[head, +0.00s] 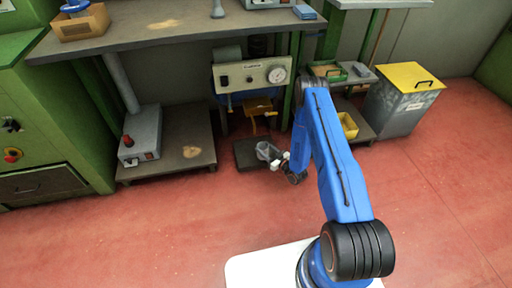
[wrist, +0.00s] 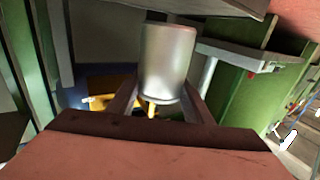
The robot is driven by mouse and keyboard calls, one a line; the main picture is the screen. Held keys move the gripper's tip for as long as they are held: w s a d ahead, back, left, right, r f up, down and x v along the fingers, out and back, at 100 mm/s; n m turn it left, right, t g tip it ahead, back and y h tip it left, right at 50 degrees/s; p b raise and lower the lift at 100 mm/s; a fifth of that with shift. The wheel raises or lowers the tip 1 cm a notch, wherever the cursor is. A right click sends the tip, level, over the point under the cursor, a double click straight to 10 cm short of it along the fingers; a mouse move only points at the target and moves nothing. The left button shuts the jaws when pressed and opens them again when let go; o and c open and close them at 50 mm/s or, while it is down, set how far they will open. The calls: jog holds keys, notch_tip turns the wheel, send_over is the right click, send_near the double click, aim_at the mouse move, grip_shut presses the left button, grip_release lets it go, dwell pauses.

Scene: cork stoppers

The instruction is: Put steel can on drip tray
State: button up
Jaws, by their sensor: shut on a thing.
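The steel can (head: 264,149) is a small grey cylinder in the head view, looking tilted. It fills the upper middle of the wrist view (wrist: 168,62). My gripper (head: 277,160) is shut on it, with a finger on each side of its lower part in the wrist view (wrist: 160,103). The drip tray (head: 244,160) looks like the dark, flat square on the floor below the machine with the gauge. The can overlaps its right part in the head view. I cannot tell whether the can touches it. The tray is not clear in the wrist view.
The machine with a gauge (head: 250,77) and a yellow-brown part (head: 257,106) stand just behind. A low platform with a grey box (head: 141,137) is at left. A grey bin with a yellow lid (head: 405,95) is at right. A workbench (head: 160,28) overhangs. The red floor in front is clear.

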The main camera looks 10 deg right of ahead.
jog(key=shift+w+a+f, duration=0.6)
jog(key=shift+w, duration=0.35)
jog(key=shift+w+a+f, duration=0.55)
jog(key=shift+w, duration=0.45)
jog(key=shift+w+a+f, duration=0.6)
jog(key=shift+w, duration=0.35)
jog(key=o, duration=1.2)
jog(key=shift+f, duration=0.1)
jog(key=shift+c, duration=0.2)
